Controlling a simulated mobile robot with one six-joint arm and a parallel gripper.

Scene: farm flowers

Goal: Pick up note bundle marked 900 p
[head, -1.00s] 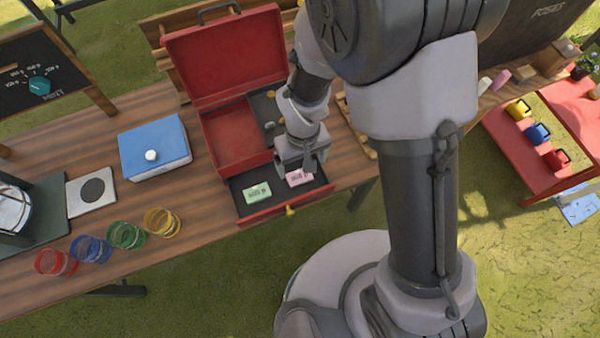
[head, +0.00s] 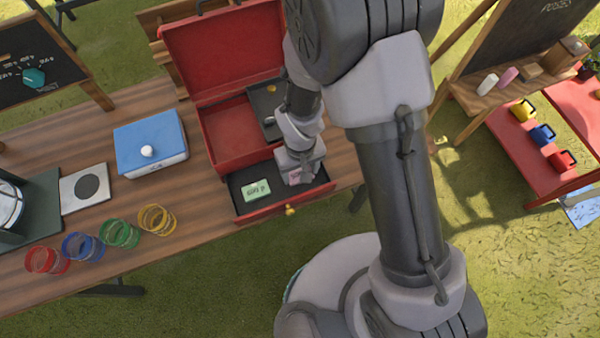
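The open front drawer (head: 238,205) of the red cash box holds two note bundles. The green bundle (head: 256,190) lies in plain view on the drawer's dark floor, left of my gripper; its print appears upside down and too small to read surely. The pink bundle (head: 294,178) is at the drawer's right side, mostly hidden by my gripper, and its marking cannot be read. My gripper (head: 299,179) points down into the drawer right over the pink bundle. I cannot tell whether its fingers are open or closed on it.
The red box's lid (head: 215,55) stands open behind the drawer. The drawer's front wall has a yellow knob (head: 290,210).

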